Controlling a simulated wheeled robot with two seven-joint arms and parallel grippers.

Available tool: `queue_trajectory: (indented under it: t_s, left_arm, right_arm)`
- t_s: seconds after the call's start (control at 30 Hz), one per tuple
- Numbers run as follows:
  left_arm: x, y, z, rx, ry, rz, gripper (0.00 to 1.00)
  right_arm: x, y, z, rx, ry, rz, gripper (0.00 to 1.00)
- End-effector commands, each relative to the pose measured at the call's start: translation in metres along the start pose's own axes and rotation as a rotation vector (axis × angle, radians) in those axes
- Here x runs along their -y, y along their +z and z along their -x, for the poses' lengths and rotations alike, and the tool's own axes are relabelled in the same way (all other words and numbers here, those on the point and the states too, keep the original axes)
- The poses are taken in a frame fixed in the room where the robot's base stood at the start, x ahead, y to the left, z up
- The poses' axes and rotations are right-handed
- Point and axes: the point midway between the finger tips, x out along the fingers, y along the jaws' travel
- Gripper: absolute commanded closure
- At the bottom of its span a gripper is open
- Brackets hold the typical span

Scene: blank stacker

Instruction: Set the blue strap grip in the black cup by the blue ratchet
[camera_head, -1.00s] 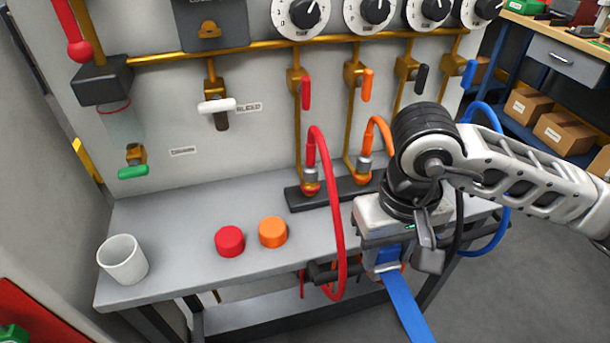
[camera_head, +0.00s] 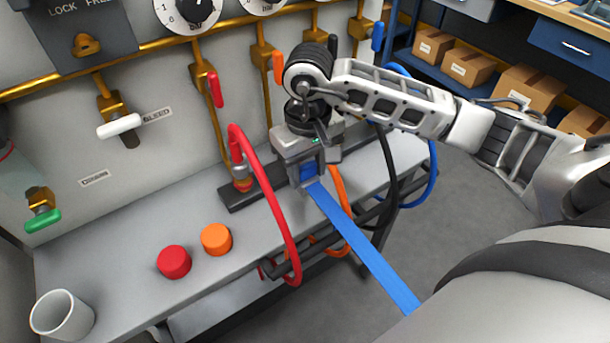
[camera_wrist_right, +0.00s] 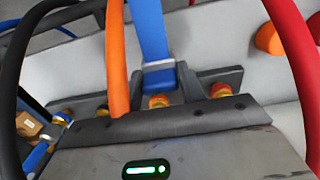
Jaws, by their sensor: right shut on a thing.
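My right gripper (camera_head: 304,180) is shut on the blue strap grip (camera_head: 308,171), in front of the dark bar on the bench. The flat blue strap (camera_head: 362,246) runs from it down to the lower right. In the right wrist view the blue grip (camera_wrist_right: 158,78) sits between the two dark fingers, with the strap (camera_wrist_right: 148,30) running up from it. I cannot make out a black cup or a blue ratchet in these views. My left gripper is not in view.
A red hose (camera_head: 285,215), an orange hose (camera_head: 344,210) and a black hose (camera_head: 389,185) hang close around the right gripper. The dark bar (camera_head: 243,196) is behind it. Red cap (camera_head: 173,262), orange cap (camera_head: 216,240) and white cup (camera_head: 62,318) stand left on the bench.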

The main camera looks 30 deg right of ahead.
Motion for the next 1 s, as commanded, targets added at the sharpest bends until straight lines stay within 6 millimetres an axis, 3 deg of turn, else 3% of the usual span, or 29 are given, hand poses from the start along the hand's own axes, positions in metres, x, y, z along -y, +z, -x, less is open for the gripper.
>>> queue_trajectory:
  t_s: [0.4, 0.77, 0.8, 0.87, 1.0]
  left_arm:
    - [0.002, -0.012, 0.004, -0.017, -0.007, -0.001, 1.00]
    - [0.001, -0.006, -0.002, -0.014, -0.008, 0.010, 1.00]
    - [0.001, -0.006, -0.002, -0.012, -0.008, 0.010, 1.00]
    - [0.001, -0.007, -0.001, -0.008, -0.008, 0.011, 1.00]
    - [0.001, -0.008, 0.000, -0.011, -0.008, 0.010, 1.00]
  right_arm:
    - [-0.002, -0.008, -0.040, 0.002, 0.000, 0.000, 0.87]
    - [-0.002, -0.009, -0.046, -0.002, 0.001, 0.000, 0.87]
    - [-0.002, -0.009, -0.046, -0.001, 0.001, 0.000, 0.58]
    - [-0.002, -0.009, -0.045, -0.001, 0.001, 0.000, 0.41]
    - [-0.002, -0.009, -0.044, 0.000, 0.001, 0.000, 0.39]
